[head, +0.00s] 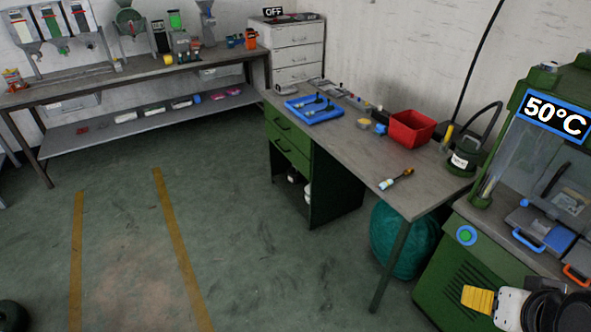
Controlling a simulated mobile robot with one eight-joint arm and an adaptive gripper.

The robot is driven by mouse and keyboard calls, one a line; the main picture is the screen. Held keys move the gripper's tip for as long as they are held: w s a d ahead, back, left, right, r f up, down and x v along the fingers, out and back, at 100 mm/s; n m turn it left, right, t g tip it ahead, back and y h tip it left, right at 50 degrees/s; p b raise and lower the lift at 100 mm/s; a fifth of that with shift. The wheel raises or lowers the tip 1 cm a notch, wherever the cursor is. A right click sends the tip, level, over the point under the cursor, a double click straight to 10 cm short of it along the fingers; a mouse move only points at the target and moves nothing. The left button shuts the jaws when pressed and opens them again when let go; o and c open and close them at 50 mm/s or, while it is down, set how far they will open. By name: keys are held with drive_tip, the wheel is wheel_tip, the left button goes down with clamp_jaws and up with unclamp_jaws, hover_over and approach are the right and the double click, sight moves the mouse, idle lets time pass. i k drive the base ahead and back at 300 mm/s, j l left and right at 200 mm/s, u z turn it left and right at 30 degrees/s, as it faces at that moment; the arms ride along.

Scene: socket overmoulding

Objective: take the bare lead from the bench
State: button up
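A small slim item (396,180) lies alone near the front right of the wooden-topped bench (350,165). It has a white and blue-green end, a dark middle and an orange tip; I cannot tell whether it is the bare lead. A blue tray (325,116) at the bench's left end holds a few dark, lead-like pieces (309,101), too small to tell apart. My gripper (478,299) shows at the bottom right with a yellow ribbed finger beside a white and black body. It is well apart from the bench top, in front of the green machine. I see nothing held.
A red bin (411,128), a dark green pot (466,157) and small parts stand along the bench's back. The green machine (462,262) with a 50°C sign (553,112) stands at right. A teal round bundle (405,243) is under the bench.

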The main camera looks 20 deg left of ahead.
sight(388, 183)
drive_tip(key=j+u, duration=0.25)
drive_tip(key=i+l+u, duration=0.1)
drive_tip(key=i, duration=0.45)
drive_tip(key=i+l+u, duration=0.1)
drive_tip(key=i, duration=0.4)
drive_tip(key=i+l+u, duration=0.1)
drive_tip(key=i+l, duration=0.2)
drive_tip(key=i, duration=0.2)
